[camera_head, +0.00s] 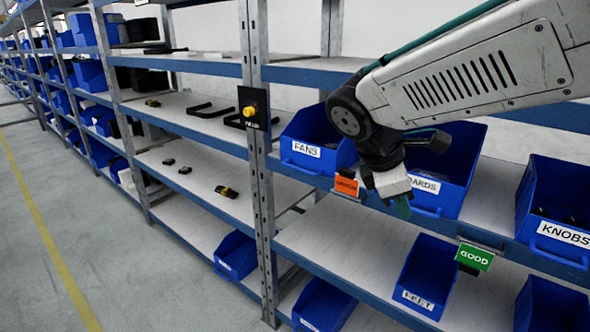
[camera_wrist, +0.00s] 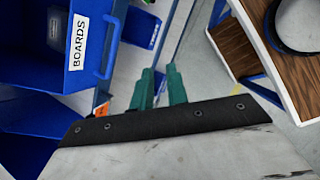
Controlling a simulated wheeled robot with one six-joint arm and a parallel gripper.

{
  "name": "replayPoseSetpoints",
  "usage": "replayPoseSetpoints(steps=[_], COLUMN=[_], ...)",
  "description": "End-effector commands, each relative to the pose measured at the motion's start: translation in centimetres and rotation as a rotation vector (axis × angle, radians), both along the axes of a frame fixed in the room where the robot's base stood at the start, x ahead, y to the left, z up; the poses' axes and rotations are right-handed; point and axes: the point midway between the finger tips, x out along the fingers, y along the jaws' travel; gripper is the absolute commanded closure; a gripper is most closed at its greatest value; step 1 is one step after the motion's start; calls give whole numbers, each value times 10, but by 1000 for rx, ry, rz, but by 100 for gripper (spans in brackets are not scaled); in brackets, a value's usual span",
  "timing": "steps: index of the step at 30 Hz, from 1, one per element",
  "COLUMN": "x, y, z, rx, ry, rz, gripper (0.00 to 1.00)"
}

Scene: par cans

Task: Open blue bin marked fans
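The blue bin marked FANS (camera_head: 303,165) stands on the middle shelf in the head view, left of the blue bin marked BOARDS (camera_head: 438,198). Its label and a front handle face the aisle. Its top looks open, but its inside is not clear to see. My gripper (camera_head: 404,208) hangs in front of the BOARDS bin, to the right of the FANS bin and apart from it. The BOARDS bin (camera_wrist: 62,78) also shows there, at the upper left.
A blue bin marked KNOBS (camera_head: 562,238) stands at the right. An orange tag (camera_head: 346,186) and a green GOOD tag (camera_head: 474,257) hang on the shelf edge. A steel post (camera_head: 262,190) with a yellow button stands left of FANS. The aisle floor (camera_head: 130,260) is clear.

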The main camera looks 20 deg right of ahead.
Motion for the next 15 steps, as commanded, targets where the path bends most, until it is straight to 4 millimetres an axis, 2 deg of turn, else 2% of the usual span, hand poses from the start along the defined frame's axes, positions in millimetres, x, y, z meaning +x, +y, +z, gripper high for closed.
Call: replayPoseSetpoints(steps=[1, 5, 8, 12, 15], x=[27, 93, 147, 219, 260], y=[1, 6, 20, 55, 84], z=[-2, -6, -14, -33, -50], rx=[-77, -286, -452, -690, -846], ry=[89, 335, 548, 876, 1099], rz=[154, 554, 841, 1199, 1391], gripper=[84, 84, 84, 84, 84])
